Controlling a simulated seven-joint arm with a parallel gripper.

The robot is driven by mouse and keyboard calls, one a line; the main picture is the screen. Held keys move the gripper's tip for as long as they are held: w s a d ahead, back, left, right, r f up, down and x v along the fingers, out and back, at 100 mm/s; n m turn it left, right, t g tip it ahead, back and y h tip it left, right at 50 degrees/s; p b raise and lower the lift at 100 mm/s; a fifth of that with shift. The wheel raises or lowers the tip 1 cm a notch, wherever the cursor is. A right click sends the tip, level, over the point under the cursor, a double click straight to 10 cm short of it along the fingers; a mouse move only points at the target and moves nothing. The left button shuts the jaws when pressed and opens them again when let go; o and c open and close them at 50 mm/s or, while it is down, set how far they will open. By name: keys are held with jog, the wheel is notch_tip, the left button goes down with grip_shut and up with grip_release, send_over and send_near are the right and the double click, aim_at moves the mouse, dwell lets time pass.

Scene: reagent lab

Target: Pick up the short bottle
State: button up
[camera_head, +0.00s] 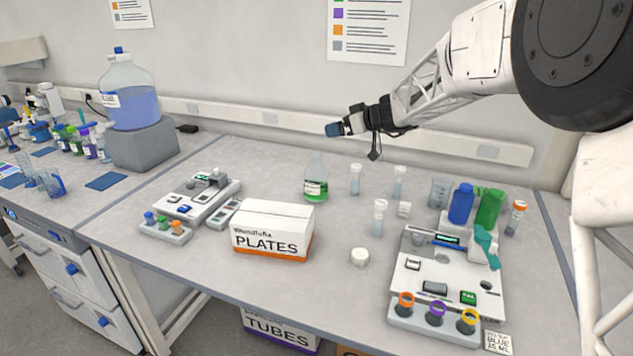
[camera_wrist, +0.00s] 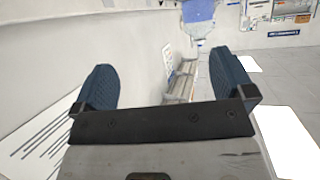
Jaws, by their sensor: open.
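Several bottles stand on the bench in the head view, and I cannot tell for certain which is the short bottle. A clear bottle with green liquid (camera_head: 316,188) stands upright behind the plates box. A blue bottle (camera_head: 461,204) and a green bottle (camera_head: 489,209) stand close together at the right, behind a white device. My gripper (camera_head: 335,130) is in the air near the back wall, above and behind the clear bottle, pointing left. In the wrist view my gripper (camera_wrist: 168,86) has its two blue fingers wide apart with nothing between them. No bench bottle can be made out there.
A plates box (camera_head: 272,238) stands mid-bench. Several small clear vials, a beaker (camera_head: 438,193) and a white jar (camera_head: 359,257) stand to its right. The white device (camera_head: 446,275) has coloured rings in front. A large carboy (camera_head: 130,100) sits on a grey block at left.

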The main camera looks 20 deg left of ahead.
send_near(326, 176)
jog(key=x, duration=0.5)
jog(key=shift+w+f, duration=0.15)
jog(key=shift+a, duration=0.15)
jog(key=shift+x, duration=1.15)
jog(key=shift+a, duration=0.1)
jog(key=shift+x, duration=2.55)
jog(key=shift+c, duration=0.5)
